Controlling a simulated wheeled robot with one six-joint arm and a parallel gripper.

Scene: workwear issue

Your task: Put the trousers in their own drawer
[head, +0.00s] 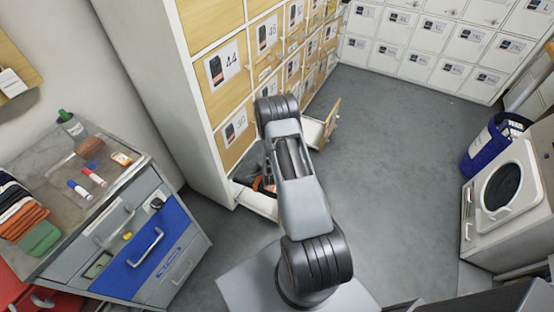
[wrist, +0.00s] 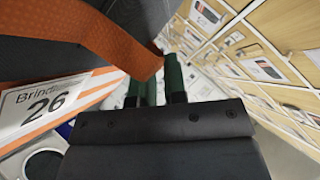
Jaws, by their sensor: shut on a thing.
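The trousers (wrist: 115,48) are dark grey cloth with a broad orange band, and fill the upper left of the wrist view. A white label (wrist: 35,105) reading "Brind" and "26" shows beside the cloth. My gripper (wrist: 155,88) has green fingers that are shut on the trousers near the end of the orange band. In the head view my arm hides the gripper, and a dark and orange bit of the trousers (head: 262,184) shows at an open low drawer (head: 256,203). I cannot tell whether the cloth is inside it or above it.
A second drawer (head: 328,126) stands open farther along the wooden drawer wall (head: 205,30), whose fronts carry numbers such as 44 and 46. A workbench (head: 125,175) with folded clothes and markers is at left. A white machine (head: 505,195) and blue bin (head: 488,148) are at right. The middle floor is clear.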

